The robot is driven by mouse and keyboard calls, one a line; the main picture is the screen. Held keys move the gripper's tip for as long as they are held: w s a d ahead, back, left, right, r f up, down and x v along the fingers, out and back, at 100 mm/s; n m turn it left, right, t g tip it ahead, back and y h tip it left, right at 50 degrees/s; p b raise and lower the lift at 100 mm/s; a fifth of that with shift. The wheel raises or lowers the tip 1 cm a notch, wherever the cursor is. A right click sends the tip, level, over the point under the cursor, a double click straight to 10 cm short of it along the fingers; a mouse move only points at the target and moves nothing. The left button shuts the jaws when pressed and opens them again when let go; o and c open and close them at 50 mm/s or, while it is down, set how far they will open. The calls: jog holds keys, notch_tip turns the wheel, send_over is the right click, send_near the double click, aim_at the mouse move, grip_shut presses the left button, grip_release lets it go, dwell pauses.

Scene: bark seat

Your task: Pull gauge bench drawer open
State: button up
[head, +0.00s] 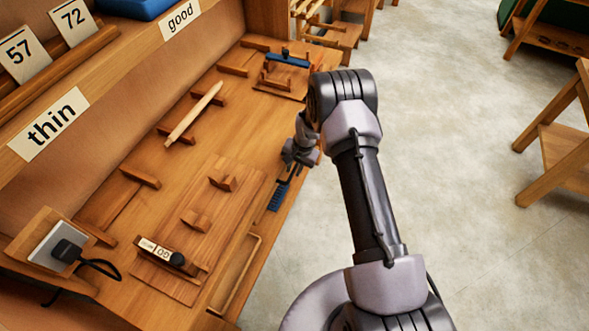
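The gauge bench (150,205) is a long wooden worktop running along the left of the head view. My gripper (289,172) is at the bench's front edge, around the middle of its length, pointing down. The gripper is small and partly covered by my own wrist, so whether its fingers are open or shut does not show.
A blue toothed item (278,195) lies at the bench edge just below my gripper. A wooden board (195,235) with blocks, a pale tapered stick (194,114) and a blue-topped fixture (287,60) are on the bench. A wooden stand (565,150) is at right; the floor (450,110) between is clear.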

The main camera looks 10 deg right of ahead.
jog(key=shift+c, duration=0.4)
grip_shut()
dwell(0.9)
